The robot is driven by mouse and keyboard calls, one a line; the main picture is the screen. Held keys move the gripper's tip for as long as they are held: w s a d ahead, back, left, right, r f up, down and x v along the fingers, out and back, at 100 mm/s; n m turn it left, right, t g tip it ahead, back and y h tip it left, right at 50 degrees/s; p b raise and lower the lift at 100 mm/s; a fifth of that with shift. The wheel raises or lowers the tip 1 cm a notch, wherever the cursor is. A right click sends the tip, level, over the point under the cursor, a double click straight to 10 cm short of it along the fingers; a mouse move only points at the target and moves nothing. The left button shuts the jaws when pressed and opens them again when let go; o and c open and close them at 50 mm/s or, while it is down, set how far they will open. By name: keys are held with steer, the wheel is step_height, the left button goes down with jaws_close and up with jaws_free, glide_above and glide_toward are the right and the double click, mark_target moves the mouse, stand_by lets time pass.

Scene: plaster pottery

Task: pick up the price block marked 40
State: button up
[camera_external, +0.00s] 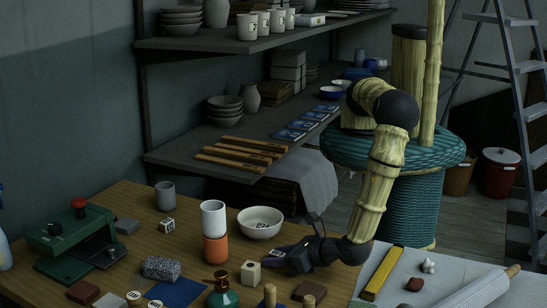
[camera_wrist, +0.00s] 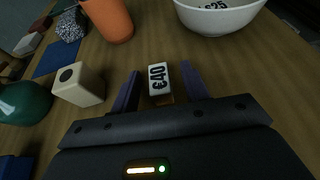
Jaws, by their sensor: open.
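The price block marked £40 (camera_wrist: 158,78) is a small white block with black print, seen in the wrist view on the brown wooden table. It lies between the two purple fingers of my gripper (camera_wrist: 160,88), with a narrow gap on each side. My gripper is open and low over the table. In the external view my gripper (camera_external: 277,257) reaches in from the right, close to the table top; the block is mostly or wholly hidden there by the fingers.
A beige block with a dark hole (camera_wrist: 80,85) stands left of my gripper. An orange cup (camera_wrist: 108,18) and a white bowl (camera_wrist: 222,20) stand beyond. A teal bottle (camera_external: 222,290) and wooden pegs are near the front.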

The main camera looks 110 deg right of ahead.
mark_target(279, 253)
stand_by(0.3)
jaws_close()
steer(key=shift+r, duration=0.15)
step_height(279, 253, up, 10)
steer(key=shift+f+b, duration=0.15)
steer(key=shift+b, duration=0.15)
stand_by(0.7)
